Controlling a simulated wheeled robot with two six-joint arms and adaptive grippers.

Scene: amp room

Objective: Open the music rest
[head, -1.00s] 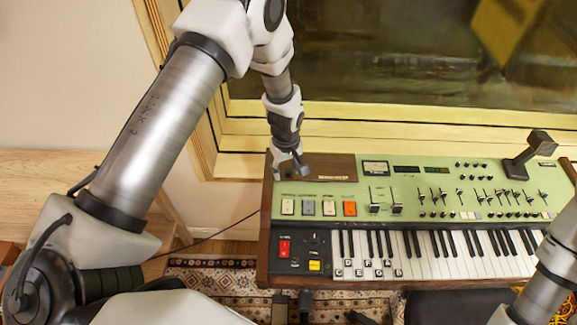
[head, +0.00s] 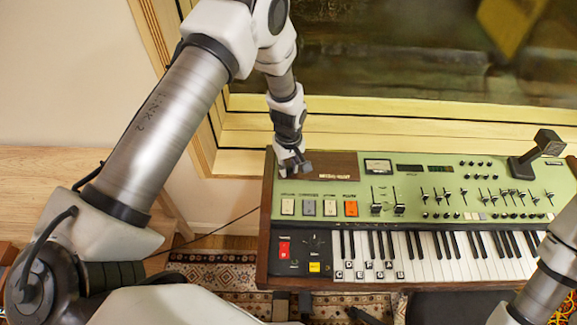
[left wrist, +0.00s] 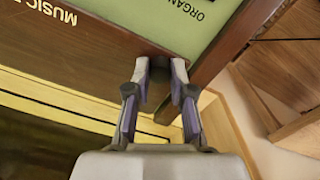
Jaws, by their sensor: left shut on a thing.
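The music rest (head: 334,167) is a dark brown wooden panel at the back left of the green keyboard's top. It looks flat, or nearly so. In the left wrist view, the panel (left wrist: 105,45) carries the word MUSIC. My left gripper (head: 293,168) comes down from above at the panel's left end. The fingertips partly hide that edge. My right arm shows at the lower right, its gripper out of view.
The keyboard (head: 440,180) has sliders, knobs and piano keys. A dark grey upright piece (head: 535,152) stands at its back right. A window with a pale yellow sill (head: 400,122) is close behind. A patterned rug (head: 215,272) lies below.

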